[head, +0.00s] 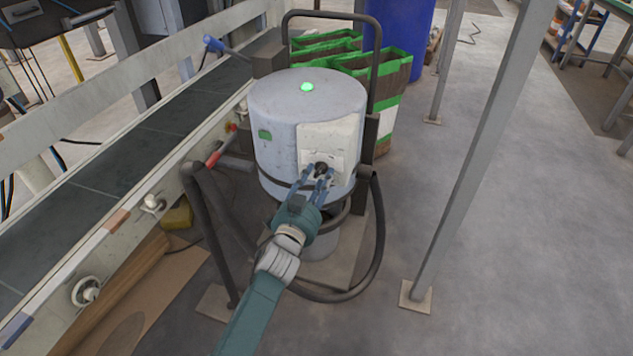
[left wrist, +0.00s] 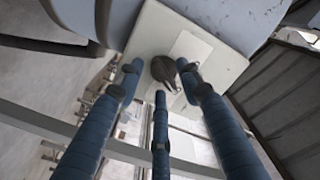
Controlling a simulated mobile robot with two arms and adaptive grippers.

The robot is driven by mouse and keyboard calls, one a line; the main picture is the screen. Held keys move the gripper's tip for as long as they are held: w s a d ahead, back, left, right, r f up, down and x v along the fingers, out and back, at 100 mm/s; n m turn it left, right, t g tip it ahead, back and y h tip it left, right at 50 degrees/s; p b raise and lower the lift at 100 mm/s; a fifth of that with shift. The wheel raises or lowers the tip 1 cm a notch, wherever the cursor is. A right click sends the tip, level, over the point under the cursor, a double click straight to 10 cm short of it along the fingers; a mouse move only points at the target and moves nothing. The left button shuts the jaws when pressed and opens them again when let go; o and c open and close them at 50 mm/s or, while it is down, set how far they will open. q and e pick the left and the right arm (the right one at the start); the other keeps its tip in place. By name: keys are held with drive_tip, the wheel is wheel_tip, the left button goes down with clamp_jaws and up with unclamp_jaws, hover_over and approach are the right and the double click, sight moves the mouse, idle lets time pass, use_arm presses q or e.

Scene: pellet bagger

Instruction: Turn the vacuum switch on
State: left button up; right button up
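The vacuum (head: 283,110) is a pale blue-grey drum on a dark tubular frame, with a bright green light (head: 307,87) on its lid. A cream panel (head: 340,139) on its front carries the black rotary vacuum switch (head: 320,169). My left gripper (head: 322,175) is right at the switch, its fingers spread and holding nothing. In the left wrist view the switch (left wrist: 165,70) and its lever-like handle show between and just beyond my blue fingertips (left wrist: 162,84). I cannot tell whether any finger touches it. My right gripper is not in view.
A conveyor (head: 110,165) runs along the left. Green-edged bags (head: 385,85) and a blue barrel (head: 402,35) stand behind.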

use_arm(q)
drive_tip(key=v, duration=1.2)
